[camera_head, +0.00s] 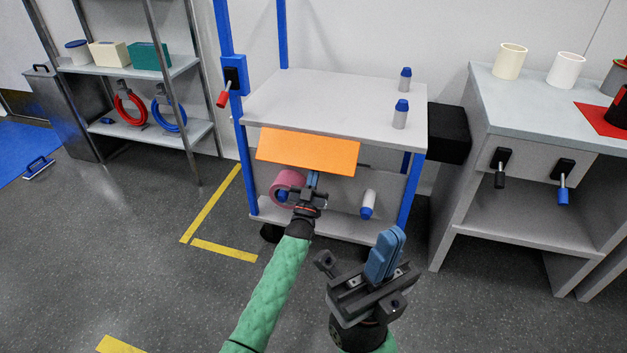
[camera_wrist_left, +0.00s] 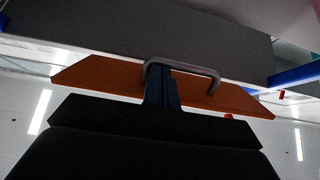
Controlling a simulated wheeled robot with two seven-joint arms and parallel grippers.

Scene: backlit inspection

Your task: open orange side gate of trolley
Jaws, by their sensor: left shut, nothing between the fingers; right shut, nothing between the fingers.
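The trolley (camera_head: 320,103) has blue posts and grey shelves. Its orange side gate (camera_head: 308,152) hangs just below the top shelf's front edge and looks tilted outward. In the left wrist view the orange gate (camera_wrist_left: 105,76) carries a grey bar handle (camera_wrist_left: 192,67). My left gripper (camera_head: 313,180) is under the gate's lower edge. Its blue fingers (camera_wrist_left: 162,88) are shut and overlap the handle's left part; I cannot tell if they touch it. My right gripper (camera_head: 385,255) is shut and empty, in front of the trolley's right side.
A pink roll (camera_head: 287,184) and a white bottle (camera_head: 368,203) are on the lower shelf. Two blue-capped bottles stand on top. A red-handled lever (camera_head: 223,98) is on the left post. A grey workbench (camera_head: 540,105) stands right.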

